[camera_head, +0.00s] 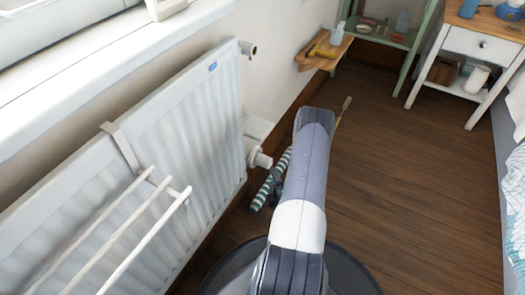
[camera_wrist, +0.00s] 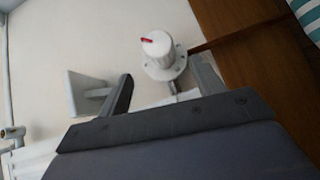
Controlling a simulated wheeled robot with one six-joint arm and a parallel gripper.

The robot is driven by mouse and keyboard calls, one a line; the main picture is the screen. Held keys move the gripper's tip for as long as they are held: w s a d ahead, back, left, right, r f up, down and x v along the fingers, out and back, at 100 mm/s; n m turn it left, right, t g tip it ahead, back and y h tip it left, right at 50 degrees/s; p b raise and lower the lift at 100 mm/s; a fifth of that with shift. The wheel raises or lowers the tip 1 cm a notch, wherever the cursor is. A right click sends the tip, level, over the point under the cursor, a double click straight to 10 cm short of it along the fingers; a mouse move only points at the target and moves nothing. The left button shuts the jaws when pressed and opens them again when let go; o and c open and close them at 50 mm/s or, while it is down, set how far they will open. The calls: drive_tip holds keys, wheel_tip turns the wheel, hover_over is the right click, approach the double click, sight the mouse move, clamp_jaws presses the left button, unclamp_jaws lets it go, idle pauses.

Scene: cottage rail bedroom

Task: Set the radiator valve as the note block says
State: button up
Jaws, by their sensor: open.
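The radiator valve (camera_head: 260,158) is a white knob at the lower right end of the white radiator (camera_head: 165,140). In the wrist view the valve knob (camera_wrist: 157,44) stands upright on a round collar, with a red mark on its top. Any numbers on it are too small to read. My gripper (camera_wrist: 166,82) is open and empty, its fingers below the knob in the picture and apart from it. In the head view my arm hides the gripper. I cannot make out a note block or its writing in either view.
A rail rack (camera_head: 110,235) hangs on the radiator's front. A green-striped object (camera_head: 270,182) lies on the floor by the valve. A small wooden shelf (camera_head: 323,52) and a white side table (camera_head: 475,45) stand farther back. The wooden floor (camera_head: 410,170) at right is clear.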

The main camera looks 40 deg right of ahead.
sight(265, 161)
drive_tip(key=b+x, duration=0.3)
drive_tip(key=x, duration=0.7)
drive_tip(key=shift+w+d, duration=0.1)
drive_tip(key=shift+w, duration=0.15)
drive_tip(key=shift+c, duration=0.5)
drive_tip(key=c, duration=0.9)
